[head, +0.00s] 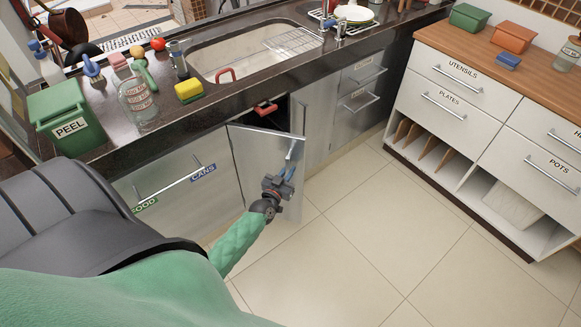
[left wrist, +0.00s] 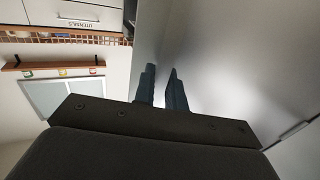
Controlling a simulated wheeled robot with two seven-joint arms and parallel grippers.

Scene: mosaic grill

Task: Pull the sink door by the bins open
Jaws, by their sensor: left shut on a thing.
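The sink door (head: 262,158) by the bins is a plain grey panel under the sink. It stands partly open, swung out from the counter, with a dark cupboard interior showing above its top edge. My left gripper (head: 291,160) is at the door's free edge, shut on the door handle, which its fingers mostly hide. In the left wrist view the fingers (left wrist: 162,88) are close together beside the smooth grey door panel (left wrist: 225,65). My right gripper is in neither view.
The bin fronts labelled FOOD and CANS (head: 180,180) are left of the door. The sink (head: 240,58) is above in the dark counter. A red-handled thing (head: 265,107) shows in the cupboard opening. A white drawer unit (head: 470,110) stands right. The tiled floor (head: 350,230) is clear.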

